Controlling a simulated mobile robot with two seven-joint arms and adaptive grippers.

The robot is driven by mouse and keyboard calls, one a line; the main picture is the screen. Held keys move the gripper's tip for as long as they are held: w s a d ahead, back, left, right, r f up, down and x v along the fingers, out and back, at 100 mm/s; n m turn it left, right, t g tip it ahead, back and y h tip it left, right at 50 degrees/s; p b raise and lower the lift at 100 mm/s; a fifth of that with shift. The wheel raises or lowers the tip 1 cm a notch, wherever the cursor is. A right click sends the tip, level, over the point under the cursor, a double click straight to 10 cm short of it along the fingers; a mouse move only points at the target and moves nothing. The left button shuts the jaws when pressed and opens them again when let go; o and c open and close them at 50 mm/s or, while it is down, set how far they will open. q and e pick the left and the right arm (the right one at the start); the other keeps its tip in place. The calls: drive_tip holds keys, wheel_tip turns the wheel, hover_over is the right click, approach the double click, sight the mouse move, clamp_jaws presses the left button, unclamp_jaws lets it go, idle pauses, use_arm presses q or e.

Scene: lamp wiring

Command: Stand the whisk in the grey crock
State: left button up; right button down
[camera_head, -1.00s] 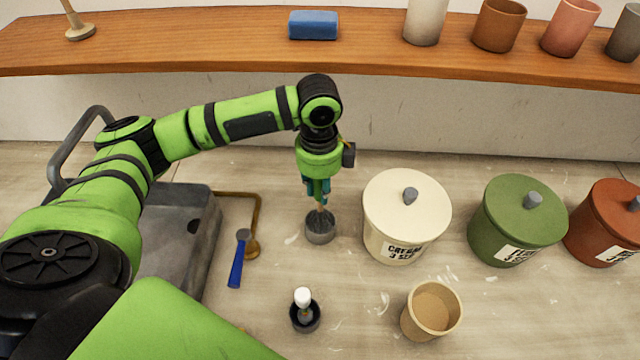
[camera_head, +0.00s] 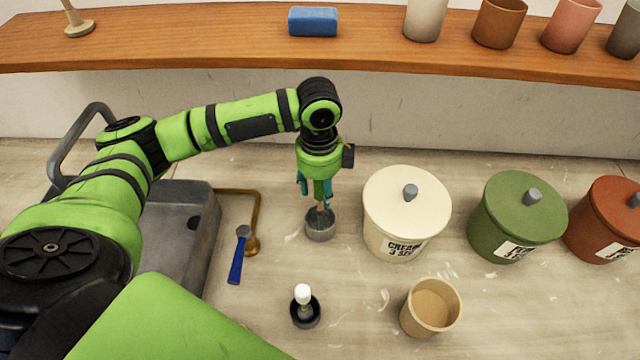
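The grey crock (camera_head: 320,231) stands on the counter, left of the cream canister. The whisk (camera_head: 320,210) stands roughly upright in it, with part of its brownish handle showing above the rim. Its lower part is hard to make out inside the crock, and its top is hidden by the gripper. My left gripper (camera_head: 315,190) points down right above the crock, its teal fingers spread on either side of the whisk. It looks open. My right gripper is not in view.
The cream canister (camera_head: 407,212) stands close on the right, with green (camera_head: 517,215) and red-brown (camera_head: 605,225) ones beyond. In front are a tan cup (camera_head: 431,308) and a dark pot (camera_head: 305,313) holding a white-topped item. A blue-handled tool (camera_head: 237,262) lies left, beside the grey sink (camera_head: 170,235).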

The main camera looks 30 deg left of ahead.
use_arm(q)
drive_tip(key=shift+r, duration=3.75)
